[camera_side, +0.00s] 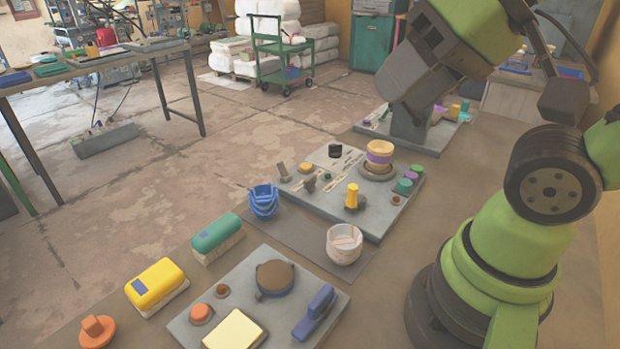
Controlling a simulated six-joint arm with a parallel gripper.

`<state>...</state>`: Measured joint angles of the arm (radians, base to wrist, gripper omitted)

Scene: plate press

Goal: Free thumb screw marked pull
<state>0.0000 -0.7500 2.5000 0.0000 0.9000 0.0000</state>
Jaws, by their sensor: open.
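My gripper (404,112) is at the upper right, a dark grey body below the green arm, pointing down over the far plate (372,127). Its fingertips are poorly seen from this side, and nothing is visible held in it. The middle plate (325,212) carries several small knobs and fittings. They include a yellow upright knob (352,197), a dark grey knob (310,183) and a black piece (335,151). No marking reading "pull" is legible, so I cannot tell which fitting is the marked thumb screw.
The near plate (237,272) holds a blue handle (315,311). Yellow (155,284) and green (217,236) brushes lie left.

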